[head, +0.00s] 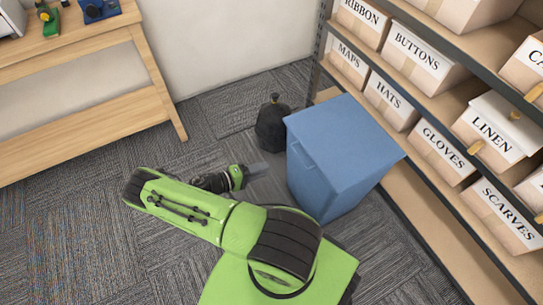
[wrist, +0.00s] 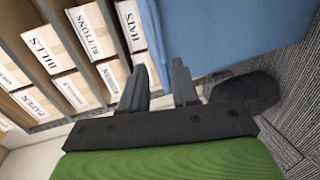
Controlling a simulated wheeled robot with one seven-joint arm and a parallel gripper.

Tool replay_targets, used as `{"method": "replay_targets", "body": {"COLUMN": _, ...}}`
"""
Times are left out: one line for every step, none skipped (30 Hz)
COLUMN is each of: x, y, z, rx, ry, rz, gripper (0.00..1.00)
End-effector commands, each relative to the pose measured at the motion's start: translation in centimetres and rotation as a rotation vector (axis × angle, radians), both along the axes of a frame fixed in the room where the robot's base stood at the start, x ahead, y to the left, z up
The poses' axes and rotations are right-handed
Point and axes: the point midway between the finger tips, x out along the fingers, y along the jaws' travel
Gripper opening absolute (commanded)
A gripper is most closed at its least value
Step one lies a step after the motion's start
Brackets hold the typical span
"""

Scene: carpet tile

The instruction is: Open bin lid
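The blue bin (head: 310,185) stands on the carpet beside the shelving, with its lid (head: 345,135) down over the top. A small lip shows on the lid's left front side. My gripper (head: 258,168) is low, just left of the bin's front face and below the lid; a small gap seems to part them. In the wrist view, the two fingers of my gripper (wrist: 159,68) are spread apart with nothing between them, and part of the blue bin (wrist: 235,25) fills the upper right. The bin's far sides are hidden.
A black tied bag (head: 272,125) sits behind my gripper, close to the bin's left side. Shelving with labelled boxes (head: 395,105) stands right of the bin. A wooden table (head: 90,110) is at the upper left. Carpet (head: 70,240) at the lower left is clear.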

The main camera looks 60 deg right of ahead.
Motion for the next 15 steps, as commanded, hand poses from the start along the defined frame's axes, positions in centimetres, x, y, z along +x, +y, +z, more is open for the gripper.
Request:
{"method": "replay_targets", "body": {"x": -0.3, "y": -0.3, "z": -0.4, "rx": -0.014, "ry": 0.008, "rz": 0.007, "gripper": 0.30}}
{"method": "replay_targets", "body": {"x": -0.4, "y": -0.4, "z": -0.5, "rx": -0.018, "ry": 0.009, "rz": 0.008, "gripper": 0.30}}
{"method": "replay_targets", "body": {"x": -0.6, "y": -0.7, "z": -0.5, "rx": -0.020, "ry": 0.011, "rz": 0.008, "gripper": 0.30}}
{"method": "replay_targets", "body": {"x": -0.7, "y": -1.0, "z": -0.6, "rx": -0.020, "ry": 0.011, "rz": 0.007, "gripper": 0.30}}
{"method": "replay_targets", "body": {"x": -0.9, "y": -1.3, "z": -0.6, "rx": -0.020, "ry": 0.011, "rz": 0.005, "gripper": 0.30}}
{"method": "replay_targets", "body": {"x": -1.3, "y": -1.9, "z": -0.7, "rx": -0.019, "ry": 0.011, "rz": 0.004, "gripper": 0.30}}
{"method": "replay_targets", "body": {"x": -1.6, "y": -2.5, "z": -0.9, "rx": -0.020, "ry": 0.012, "rz": 0.003, "gripper": 0.30}}
{"method": "replay_targets", "body": {"x": -1.9, "y": -3.1, "z": -1.0, "rx": -0.019, "ry": 0.013, "rz": 0.003, "gripper": 0.30}}
{"method": "replay_targets", "body": {"x": -2.4, "y": -4.0, "z": -1.3, "rx": -0.020, "ry": 0.012, "rz": 0.002, "gripper": 0.30}}
{"method": "replay_targets", "body": {"x": -2.7, "y": -4.7, "z": -1.4, "rx": -0.018, "ry": 0.013, "rz": 0.002, "gripper": 0.30}}
{"method": "replay_targets", "body": {"x": -3.1, "y": -5.3, "z": -1.6, "rx": -0.017, "ry": 0.012, "rz": 0.002, "gripper": 0.30}}
{"method": "replay_targets", "body": {"x": -3.6, "y": -6.2, "z": -1.9, "rx": -0.017, "ry": 0.013, "rz": 0.002, "gripper": 0.30}}
{"method": "replay_targets", "body": {"x": -3.9, "y": -6.9, "z": -2.0, "rx": -0.017, "ry": 0.013, "rz": 0.001, "gripper": 0.30}}
{"method": "replay_targets", "body": {"x": -4.3, "y": -7.5, "z": -2.2, "rx": -0.017, "ry": 0.013, "rz": 0.001, "gripper": 0.30}}
{"method": "replay_targets", "body": {"x": -4.7, "y": -8.4, "z": -2.4, "rx": -0.016, "ry": 0.012, "rz": 0.002, "gripper": 0.30}}
